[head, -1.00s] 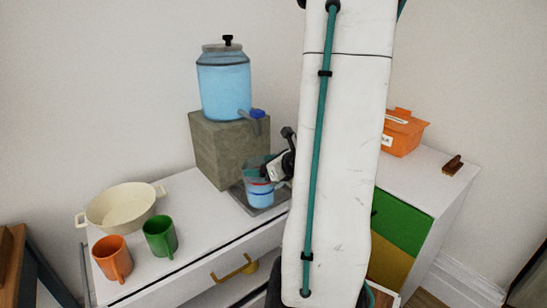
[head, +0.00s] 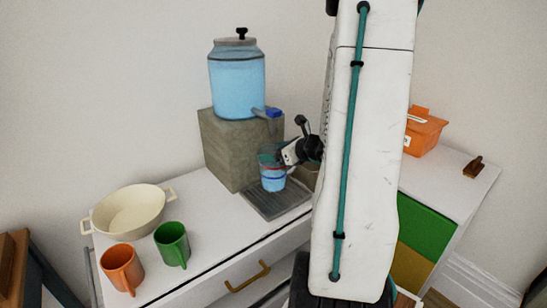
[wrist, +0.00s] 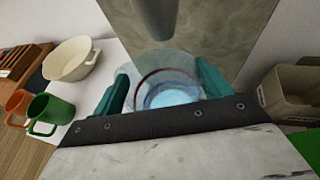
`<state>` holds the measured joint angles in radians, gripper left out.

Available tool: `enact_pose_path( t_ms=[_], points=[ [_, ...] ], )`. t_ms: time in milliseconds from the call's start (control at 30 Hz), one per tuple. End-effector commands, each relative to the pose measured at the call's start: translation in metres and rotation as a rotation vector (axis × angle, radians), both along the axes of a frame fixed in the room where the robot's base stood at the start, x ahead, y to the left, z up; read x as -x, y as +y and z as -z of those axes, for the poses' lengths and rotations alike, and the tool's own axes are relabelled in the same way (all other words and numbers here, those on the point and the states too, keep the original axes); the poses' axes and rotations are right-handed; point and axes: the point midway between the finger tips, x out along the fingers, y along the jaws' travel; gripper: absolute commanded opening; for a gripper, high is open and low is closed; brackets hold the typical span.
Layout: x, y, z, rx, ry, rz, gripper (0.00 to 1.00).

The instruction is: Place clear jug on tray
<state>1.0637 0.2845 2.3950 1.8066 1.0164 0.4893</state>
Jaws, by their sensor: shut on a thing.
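The clear jug (head: 272,183), a see-through vessel with a red band and blue water inside, is in my gripper (head: 283,158). In the wrist view the two teal fingers of my gripper (wrist: 163,84) stand on either side of the jug (wrist: 168,98), closed on it. The grey ridged tray (head: 283,204) lies on the white cabinet in front of a stone block. The jug appears upright over the tray's back part, below the dispenser's tap. I cannot tell whether its base touches the tray.
A water dispenser (head: 237,82) with a blue-handled tap (head: 271,113) stands on the stone block (head: 232,150). A cream pan (head: 130,212), a green mug (head: 172,244) and an orange mug (head: 122,268) are at left. An orange box (head: 424,133) is at right.

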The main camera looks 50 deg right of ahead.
Motion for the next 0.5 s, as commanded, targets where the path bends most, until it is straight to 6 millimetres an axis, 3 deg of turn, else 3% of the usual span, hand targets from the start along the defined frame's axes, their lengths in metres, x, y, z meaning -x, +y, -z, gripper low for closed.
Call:
enact_pose_path(
  t_ms=[167, 300, 500],
  points=[
    [-0.005, -0.013, 0.002, 0.000, 0.000, 0.000, 0.28],
    [-0.002, -0.015, 0.028, -0.004, 0.002, 0.007, 0.28],
    [0.000, -0.019, 0.036, 0.001, -0.001, 0.013, 0.28]
  ],
)
